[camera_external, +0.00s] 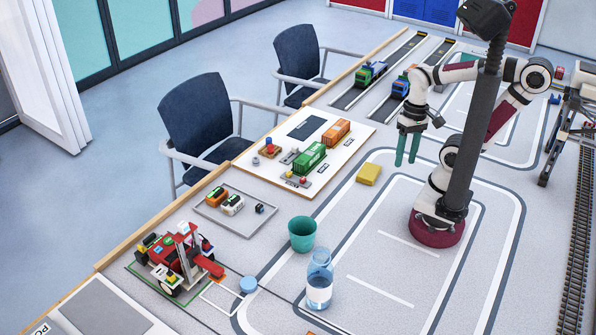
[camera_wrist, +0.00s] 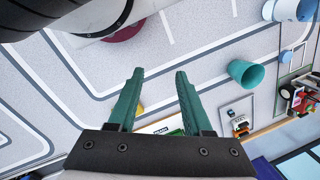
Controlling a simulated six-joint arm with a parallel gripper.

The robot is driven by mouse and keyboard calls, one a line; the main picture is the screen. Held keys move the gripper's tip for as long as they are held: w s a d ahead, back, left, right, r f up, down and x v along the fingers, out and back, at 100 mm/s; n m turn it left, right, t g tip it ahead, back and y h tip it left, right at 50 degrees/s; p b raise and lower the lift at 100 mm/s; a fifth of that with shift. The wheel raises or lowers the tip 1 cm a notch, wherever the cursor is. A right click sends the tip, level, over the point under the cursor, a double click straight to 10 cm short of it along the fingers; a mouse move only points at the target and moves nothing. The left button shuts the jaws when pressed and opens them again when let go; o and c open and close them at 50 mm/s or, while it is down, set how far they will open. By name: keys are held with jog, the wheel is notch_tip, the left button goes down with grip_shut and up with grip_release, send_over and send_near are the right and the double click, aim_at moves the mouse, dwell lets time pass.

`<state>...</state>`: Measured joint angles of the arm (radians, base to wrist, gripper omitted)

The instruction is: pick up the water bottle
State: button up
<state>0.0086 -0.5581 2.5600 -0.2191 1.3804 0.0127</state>
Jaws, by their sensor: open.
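The water bottle (camera_external: 319,280) is clear with a blue tint and a white label. It stands upright on the table at the front middle of the external view. In the wrist view a pale blue bottle shape (camera_wrist: 290,10) is cut off at the top right corner. My gripper (camera_external: 407,161) has green fingers pointing down and hangs above the table, far behind the bottle and to its right. In the wrist view my gripper (camera_wrist: 160,73) is open, with nothing between its fingers.
A teal cup (camera_external: 302,234) stands just behind the bottle, and a blue round disc (camera_external: 248,285) lies left of it. A yellow block (camera_external: 368,174) lies near my gripper. A red toy vehicle (camera_external: 175,260) stands at the left. The table right of the bottle is clear.

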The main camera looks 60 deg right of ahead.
dwell(0.4)
jog(key=o, duration=0.8)
jog(key=m+g+y, duration=0.1)
jog(key=m+y, duration=1)
jog(key=y, duration=0.1)
send_over(314, 295)
jog(key=d, duration=1.4)
notch_tip(314, 295, down, 11)
jog(key=x, duration=0.9)
jog(key=shift+w+d+f, duration=0.1)
jog(key=shift+w+f, duration=0.15)
jog(key=shift+w, duration=0.1)
jog(key=shift+w+f+x, duration=0.1)
jog(key=shift+f+x, duration=0.05)
jog(key=shift+x, duration=0.9)
jog(key=shift+w+f+x, duration=0.1)
jog(key=shift+f+x, duration=0.1)
jog(key=shift+x, duration=0.8)
jog(key=shift+w+f+x, duration=0.1)
jog(key=shift+f+x, duration=0.05)
jog(key=shift+x, duration=0.9)
jog(key=shift+c, duration=0.2)
